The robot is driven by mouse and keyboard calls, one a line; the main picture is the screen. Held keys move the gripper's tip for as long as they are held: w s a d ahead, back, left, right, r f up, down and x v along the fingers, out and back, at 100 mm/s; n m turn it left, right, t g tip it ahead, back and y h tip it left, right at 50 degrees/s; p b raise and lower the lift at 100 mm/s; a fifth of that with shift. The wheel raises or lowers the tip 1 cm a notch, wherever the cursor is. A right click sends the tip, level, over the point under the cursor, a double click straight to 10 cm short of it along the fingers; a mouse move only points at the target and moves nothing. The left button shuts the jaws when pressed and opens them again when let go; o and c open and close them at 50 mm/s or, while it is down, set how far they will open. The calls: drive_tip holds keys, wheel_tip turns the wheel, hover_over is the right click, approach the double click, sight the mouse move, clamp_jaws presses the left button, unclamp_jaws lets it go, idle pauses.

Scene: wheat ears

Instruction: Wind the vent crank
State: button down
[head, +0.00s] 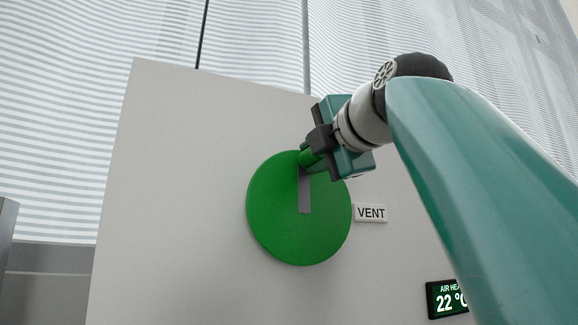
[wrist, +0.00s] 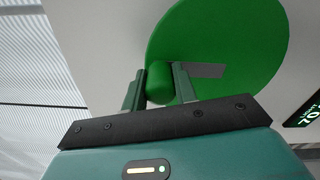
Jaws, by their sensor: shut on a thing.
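The vent crank is a green disc (head: 290,235) on an upright pale panel, with a grey arm (head: 304,192) running from its middle up to a green knob (head: 308,158) near the top edge. The disc (wrist: 240,40) and the knob (wrist: 160,82) also show in the wrist view. My gripper (head: 312,155) is at the knob, shut on it, with one finger on either side in the wrist view (wrist: 158,88). The far ends of the fingers are partly hidden in the head view.
The pale panel (head: 170,180) stands upright behind the disc. A VENT label (head: 371,213) is to the disc's right. Free panel surface lies to the left.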

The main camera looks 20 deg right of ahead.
drive_tip(key=c, duration=1.1)
unclamp_jaws()
drive_tip(key=shift+s+a, duration=0.1)
drive_tip(key=shift+a, duration=0.05)
drive_tip(key=s, duration=1.3)
drive_tip(key=shift+s+d, duration=0.3)
